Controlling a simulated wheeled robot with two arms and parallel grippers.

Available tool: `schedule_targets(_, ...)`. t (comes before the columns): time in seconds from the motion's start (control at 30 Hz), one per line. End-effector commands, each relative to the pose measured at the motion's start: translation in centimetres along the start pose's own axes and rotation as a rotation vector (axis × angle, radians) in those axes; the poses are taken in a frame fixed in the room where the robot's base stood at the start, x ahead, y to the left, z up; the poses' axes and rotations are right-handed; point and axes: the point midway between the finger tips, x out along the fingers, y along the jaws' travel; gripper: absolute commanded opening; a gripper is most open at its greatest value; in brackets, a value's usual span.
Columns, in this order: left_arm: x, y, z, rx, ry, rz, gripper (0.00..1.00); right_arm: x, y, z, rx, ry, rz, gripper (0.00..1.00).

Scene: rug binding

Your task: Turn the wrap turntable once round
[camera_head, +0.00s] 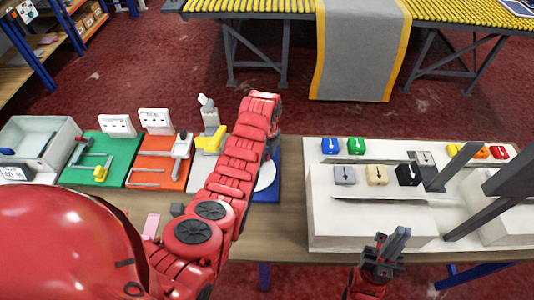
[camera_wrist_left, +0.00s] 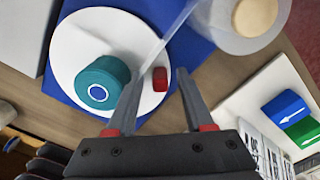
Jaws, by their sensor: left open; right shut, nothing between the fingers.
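The wrap turntable (camera_wrist_left: 88,32) is a white disc on a blue base (camera_wrist_left: 60,98) in the left wrist view. A teal cylinder with a ringed top (camera_wrist_left: 103,82) stands on it, and a small red knob (camera_wrist_left: 160,79) sits near its rim. My left gripper (camera_wrist_left: 162,68) is open, its fingers either side of the knob in the picture; contact is not clear. In the head view my left arm covers most of the turntable (camera_head: 266,177) and hides that gripper. My right gripper (camera_head: 393,245) is shut and empty at the table's front edge.
A translucent strip runs from a pale-cored roll (camera_wrist_left: 255,16) across the disc. A white board (camera_head: 330,215) with coloured arrow blocks stands right. Green (camera_head: 112,150) and orange (camera_head: 150,172) stations stand left. A roller conveyor (camera_head: 270,12) with a grey rug (camera_head: 355,60) is behind.

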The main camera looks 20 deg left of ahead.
Motion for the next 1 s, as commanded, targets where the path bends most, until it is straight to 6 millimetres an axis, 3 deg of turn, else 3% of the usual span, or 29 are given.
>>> schedule_targets(0.07, 0.00, -0.01, 0.00, 0.000, 0.000, 0.000, 0.49, -0.01, 0.00, 0.00, 0.000, 0.000, 0.000, 0.00)
schedule_targets(0.33, -0.02, -0.02, 0.00, 0.000, 0.000, 0.000, 0.00, -0.01, 0.00, 0.00, 0.000, 0.000, 0.000, 0.00)
schedule_targets(1.0, -0.04, -0.03, 0.00, 0.000, 0.000, -0.001, 0.00, -0.01, 0.00, 0.00, 0.000, 0.000, 0.000, 0.00)
